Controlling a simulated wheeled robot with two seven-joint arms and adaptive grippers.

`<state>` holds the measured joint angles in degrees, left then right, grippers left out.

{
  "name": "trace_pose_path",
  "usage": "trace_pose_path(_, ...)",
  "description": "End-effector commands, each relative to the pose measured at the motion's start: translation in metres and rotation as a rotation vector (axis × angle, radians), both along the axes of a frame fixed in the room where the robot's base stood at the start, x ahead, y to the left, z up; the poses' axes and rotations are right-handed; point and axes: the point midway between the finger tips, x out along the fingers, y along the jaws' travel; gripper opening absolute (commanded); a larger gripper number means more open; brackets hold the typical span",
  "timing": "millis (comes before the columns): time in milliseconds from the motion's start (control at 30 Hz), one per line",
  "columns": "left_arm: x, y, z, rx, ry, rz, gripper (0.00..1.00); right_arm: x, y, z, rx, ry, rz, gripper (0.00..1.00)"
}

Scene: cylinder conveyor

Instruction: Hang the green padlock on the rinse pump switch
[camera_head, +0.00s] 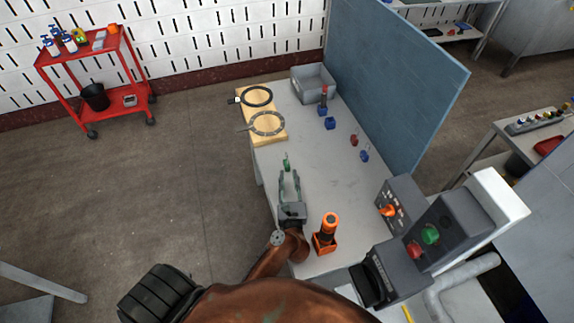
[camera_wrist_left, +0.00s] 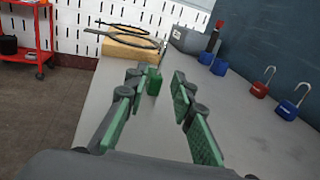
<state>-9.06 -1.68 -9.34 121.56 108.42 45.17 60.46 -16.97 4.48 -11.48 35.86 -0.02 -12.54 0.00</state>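The green padlock (camera_head: 287,159) is on the grey table, just beyond my left gripper (camera_head: 289,176). My left gripper is open, with green pads, and no contact shows. An orange rotary switch (camera_head: 388,210) sits on a grey control box at the table's right side. I cannot read which switch is the rinse pump. My right gripper is not in view.
Red (camera_head: 354,140) and blue (camera_head: 364,156) padlocks stand to the right. Wooden blocks with rings (camera_head: 267,124) and a grey bin (camera_head: 314,82) are at the back. An orange-black flashlight-like object (camera_head: 327,232) stands near the control boxes. A blue panel (camera_head: 390,80) borders the table.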

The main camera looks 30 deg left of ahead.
Motion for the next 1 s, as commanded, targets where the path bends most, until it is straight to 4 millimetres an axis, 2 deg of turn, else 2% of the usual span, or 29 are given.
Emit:
trace_pose_path(33, 0.006, 0.004, 0.002, 0.002, -0.002, 0.000, 0.23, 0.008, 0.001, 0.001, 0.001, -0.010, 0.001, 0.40)
trace_pose_path(133, 0.020, 0.012, 0.002, 0.002, -0.003, -0.002, 0.23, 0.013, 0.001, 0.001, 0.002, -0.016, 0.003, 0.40)
trace_pose_path(300, 0.041, 0.028, 0.002, 0.003, -0.002, -0.002, 0.23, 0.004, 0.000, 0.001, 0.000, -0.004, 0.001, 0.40)
trace_pose_path(500, 0.048, 0.033, 0.000, -0.001, -0.001, -0.002, 0.23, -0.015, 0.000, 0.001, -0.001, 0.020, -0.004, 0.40)
trace_pose_path(667, 0.048, 0.033, 0.000, -0.001, -0.001, -0.002, 0.23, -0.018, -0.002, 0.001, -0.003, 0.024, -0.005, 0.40)
trace_pose_path(1000, 0.048, 0.033, 0.001, 0.000, 0.000, -0.002, 0.00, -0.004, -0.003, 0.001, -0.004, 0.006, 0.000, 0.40)
